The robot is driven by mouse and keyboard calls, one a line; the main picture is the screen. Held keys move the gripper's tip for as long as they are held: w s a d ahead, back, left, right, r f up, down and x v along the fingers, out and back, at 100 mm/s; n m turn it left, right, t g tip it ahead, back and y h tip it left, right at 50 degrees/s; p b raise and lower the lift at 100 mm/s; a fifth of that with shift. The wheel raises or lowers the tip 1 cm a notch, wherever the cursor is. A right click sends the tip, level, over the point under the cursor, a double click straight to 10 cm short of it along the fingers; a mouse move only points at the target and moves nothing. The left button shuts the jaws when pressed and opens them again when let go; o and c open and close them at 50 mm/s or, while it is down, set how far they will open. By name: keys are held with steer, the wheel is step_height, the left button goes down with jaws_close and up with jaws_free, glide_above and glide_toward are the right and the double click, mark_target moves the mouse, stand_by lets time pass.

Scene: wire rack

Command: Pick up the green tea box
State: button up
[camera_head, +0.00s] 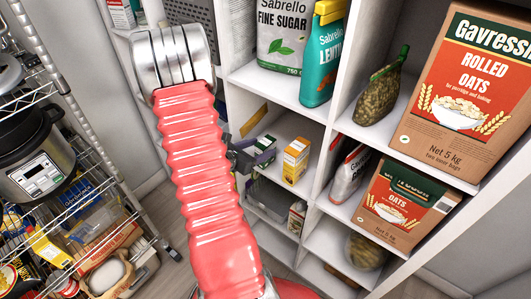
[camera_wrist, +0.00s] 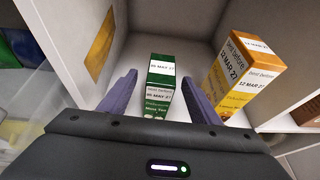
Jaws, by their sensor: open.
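The green tea box (camera_wrist: 161,82) stands on a white shelf inside a cubby, with white date labels on its top and front. In the wrist view my gripper (camera_wrist: 160,82) is open, with one purple finger on each side of the box.
A yellow-orange box (camera_wrist: 240,72) stands close to the right of the right finger; it also shows in the head view (camera_head: 295,160). The cubby's left wall (camera_wrist: 85,50) carries a yellow patch. A wire rack with a cooker (camera_head: 38,160) is at the far left.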

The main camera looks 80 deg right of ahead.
steer(key=shift+x, duration=1.8)
steer(key=shift+a, duration=0.1)
steer(key=shift+c, duration=0.5)
steer(key=c, duration=1.1)
